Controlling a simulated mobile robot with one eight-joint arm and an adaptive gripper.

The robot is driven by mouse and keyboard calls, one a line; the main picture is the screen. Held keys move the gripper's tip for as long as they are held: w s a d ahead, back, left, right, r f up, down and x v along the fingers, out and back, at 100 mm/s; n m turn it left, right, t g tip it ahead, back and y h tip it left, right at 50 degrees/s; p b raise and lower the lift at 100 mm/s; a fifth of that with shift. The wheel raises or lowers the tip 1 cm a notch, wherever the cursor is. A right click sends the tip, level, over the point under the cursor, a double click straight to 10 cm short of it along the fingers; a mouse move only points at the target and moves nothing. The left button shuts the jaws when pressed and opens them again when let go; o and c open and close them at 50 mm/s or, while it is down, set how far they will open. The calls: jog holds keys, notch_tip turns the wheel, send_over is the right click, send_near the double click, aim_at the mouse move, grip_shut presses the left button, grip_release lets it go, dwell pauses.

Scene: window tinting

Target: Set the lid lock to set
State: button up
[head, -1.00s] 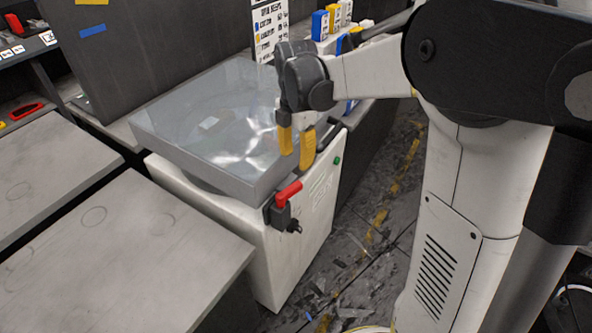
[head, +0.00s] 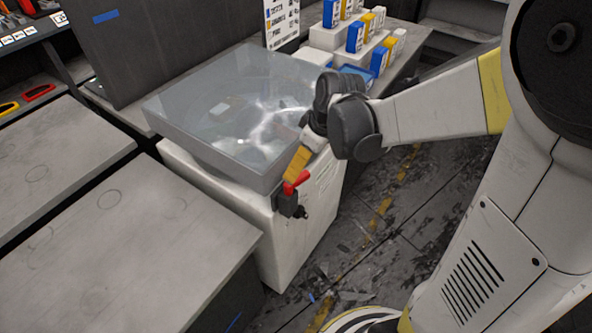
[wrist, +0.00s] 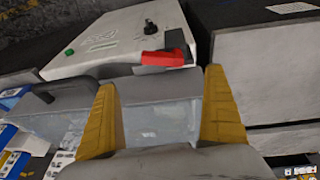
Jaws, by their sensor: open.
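The lid lock is a red lever (head: 295,182) on a dark block (head: 287,203) at the front corner of a white machine (head: 292,255) with a clear lid (head: 235,105). The lid is down. My gripper (head: 294,170) is at this corner, its yellow finger close above the red lever; I cannot tell whether they touch. In the wrist view the red lever (wrist: 165,57) lies ahead of and between the two yellow fingers of my gripper (wrist: 158,85), which are apart with nothing between their tips. A black knob (wrist: 149,27) shows beyond the lever.
Grey tables (head: 130,225) stand at the left of the machine. Blue, yellow and white boxes (head: 355,38) stand on a shelf behind it. A green button (wrist: 69,51) is on the machine's panel. The floor at the right is open, with debris.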

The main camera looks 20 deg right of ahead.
aim_at(297, 183)
jog(key=w+f+m+b, duration=0.1)
jog(key=f, duration=0.2)
jog(key=w+a+f+m+b, duration=0.1)
jog(key=f, duration=0.2)
jog(key=w+f+m+b, duration=0.1)
jog(key=f+b, duration=0.1)
jog(key=f, duration=0.2)
jog(key=shift+a+t, duration=0.3)
jog(key=shift+a, duration=0.05)
jog(key=c, duration=1.4)
